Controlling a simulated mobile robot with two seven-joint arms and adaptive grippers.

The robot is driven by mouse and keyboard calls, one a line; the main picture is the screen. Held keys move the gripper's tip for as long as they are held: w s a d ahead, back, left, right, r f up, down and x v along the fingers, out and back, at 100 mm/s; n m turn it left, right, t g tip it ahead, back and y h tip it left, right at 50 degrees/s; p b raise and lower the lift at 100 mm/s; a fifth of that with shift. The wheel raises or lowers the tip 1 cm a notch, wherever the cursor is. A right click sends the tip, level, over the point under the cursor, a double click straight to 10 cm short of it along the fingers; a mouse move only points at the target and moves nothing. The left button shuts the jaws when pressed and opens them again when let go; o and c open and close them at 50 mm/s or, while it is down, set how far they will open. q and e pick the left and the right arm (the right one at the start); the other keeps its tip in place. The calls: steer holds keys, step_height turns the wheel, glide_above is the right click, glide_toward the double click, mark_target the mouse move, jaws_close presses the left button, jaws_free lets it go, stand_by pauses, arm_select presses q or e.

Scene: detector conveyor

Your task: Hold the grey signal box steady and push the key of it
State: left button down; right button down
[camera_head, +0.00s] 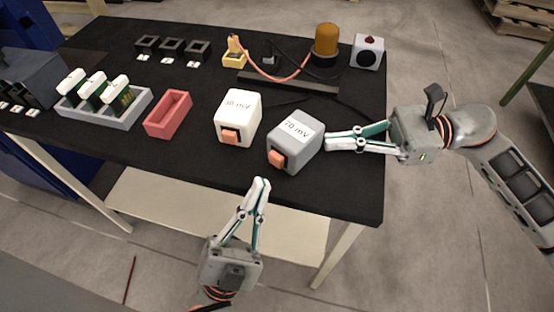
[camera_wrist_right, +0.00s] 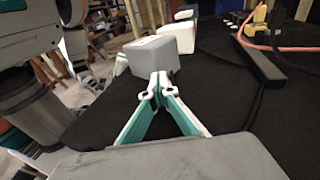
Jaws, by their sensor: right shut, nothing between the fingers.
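The grey signal box (camera_head: 301,148) stands on the black table near its front edge, turned at an angle, with a label reading 70 mV on top. Its orange key (camera_head: 277,159) is on the front face. The box also shows in the right wrist view (camera_wrist_right: 152,58), its key hidden there. My right gripper (camera_head: 328,142) is shut and empty at the box's right side; its fingertips (camera_wrist_right: 158,84) are very close, and I cannot tell whether they touch. My left gripper (camera_head: 263,181) appears shut and empty, in front of the table edge, below and left of the key and apart from it.
A red tray (camera_head: 168,114) and a grey rack (camera_head: 103,112) lie further left.

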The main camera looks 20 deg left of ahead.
steer(key=shift+s+a+f, duration=0.1)
steer(key=shift+s+f, duration=0.05)
arm_select(q)
steer(key=s, duration=0.1)
steer(key=s+a, duration=0.1)
steer(key=shift+s+a+r, duration=0.2)
steer(key=shift+s, duration=0.2)
steer(key=shift+w+r, duration=0.1)
arm_select(e)
steer(key=c, duration=2.9)
jaws_free()
steer(key=shift+r, duration=0.2)
steer(key=o, duration=0.5)
steer(key=shift+o, duration=0.2)
